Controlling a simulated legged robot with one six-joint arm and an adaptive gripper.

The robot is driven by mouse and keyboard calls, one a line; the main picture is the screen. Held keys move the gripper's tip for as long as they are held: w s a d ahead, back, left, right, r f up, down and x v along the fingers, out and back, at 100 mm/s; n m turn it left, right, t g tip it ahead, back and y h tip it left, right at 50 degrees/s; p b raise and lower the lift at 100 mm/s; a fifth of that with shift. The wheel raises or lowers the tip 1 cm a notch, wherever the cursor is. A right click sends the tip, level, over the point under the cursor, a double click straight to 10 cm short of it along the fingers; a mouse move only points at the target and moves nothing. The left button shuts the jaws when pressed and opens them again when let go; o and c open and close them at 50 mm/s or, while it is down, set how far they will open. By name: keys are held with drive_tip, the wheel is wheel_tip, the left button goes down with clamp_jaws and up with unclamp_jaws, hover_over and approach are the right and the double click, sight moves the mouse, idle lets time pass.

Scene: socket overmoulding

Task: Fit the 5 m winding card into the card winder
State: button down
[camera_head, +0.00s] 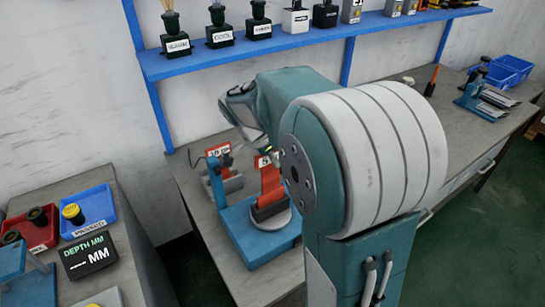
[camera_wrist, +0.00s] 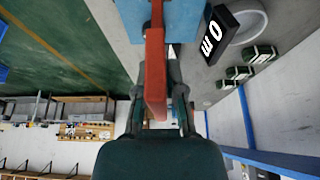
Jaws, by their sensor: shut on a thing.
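The 5 m winding card (camera_head: 271,183) is a red upright plate with a white label at its top, partly cut off by my arm. Its lower end is at the dark holder on the card winder (camera_head: 242,232), which has a blue base and a grey disc. I cannot tell whether the card is fully seated. My gripper (camera_wrist: 160,105) is shut on the card, which also shows in the wrist view (camera_wrist: 155,70) running from between the fingers toward a blue surface. In the head view my fingertips are mostly hidden behind my arm.
Another red card (camera_head: 215,166) labelled 10 stands in a grey holder left of the winder. A blue shelf (camera_head: 200,58) with bottles runs along the wall behind. Left are a red tray (camera_head: 40,240), a blue tray (camera_head: 98,204) and a depth display (camera_head: 88,255).

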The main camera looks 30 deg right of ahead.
drive_tip(key=shift+f, duration=1.7)
drive_tip(key=c, duration=0.7)
unclamp_jaws()
drive_tip(key=shift+o, duration=0.2)
drive_tip(key=v, duration=1.2)
